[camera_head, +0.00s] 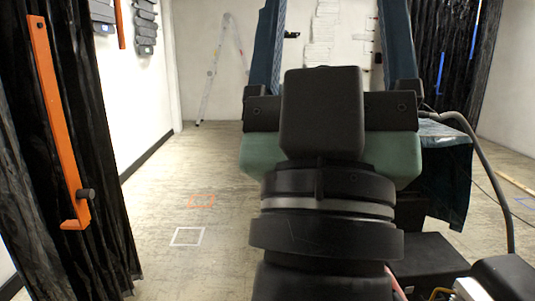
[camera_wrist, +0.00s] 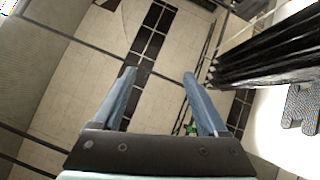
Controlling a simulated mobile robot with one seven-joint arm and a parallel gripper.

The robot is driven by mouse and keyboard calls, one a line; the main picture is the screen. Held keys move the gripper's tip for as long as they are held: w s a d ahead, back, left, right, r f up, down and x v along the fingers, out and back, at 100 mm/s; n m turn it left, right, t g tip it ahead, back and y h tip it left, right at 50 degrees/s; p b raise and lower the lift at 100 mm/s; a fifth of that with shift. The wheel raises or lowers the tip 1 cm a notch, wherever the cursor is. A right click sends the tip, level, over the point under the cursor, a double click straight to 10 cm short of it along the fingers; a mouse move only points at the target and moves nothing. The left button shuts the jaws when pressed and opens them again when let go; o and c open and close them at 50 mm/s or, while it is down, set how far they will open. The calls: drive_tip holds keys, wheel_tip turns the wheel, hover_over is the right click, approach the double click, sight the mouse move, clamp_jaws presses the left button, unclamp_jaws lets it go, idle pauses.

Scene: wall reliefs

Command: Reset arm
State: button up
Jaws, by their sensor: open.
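My gripper (camera_wrist: 159,74) shows in the wrist view with its two blue fingers spread well apart and nothing between them. In the head view my gripper (camera_head: 333,12) is raised in the middle, with one blue finger on each side and the tips cut off by the top edge. My black wrist and arm fill the centre and lower middle of that view, hiding part of the floor and back wall. The wrist view looks over pale floor tiles with a dark strip running across them.
A black curtain (camera_head: 60,180) with an orange bar (camera_head: 55,120) stands close on the left. Another dark curtain (camera_head: 440,60) hangs at right. A ladder (camera_head: 213,85) leans by the back wall. The floor left of my arm is clear, with orange and white outlined squares (camera_head: 187,236).

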drive_tip(key=s+a+r+y+p, duration=0.2)
drive_tip(key=a+r+y+p, duration=0.1)
drive_tip(key=a+y, duration=0.15)
wheel_tip(320, 180, up, 35)
drive_tip(key=p, duration=3.5)
drive_tip(key=shift+w+d+f+g, duration=0.15)
drive_tip(key=shift+w+g, duration=0.15)
drive_tip(key=shift+w, duration=0.05)
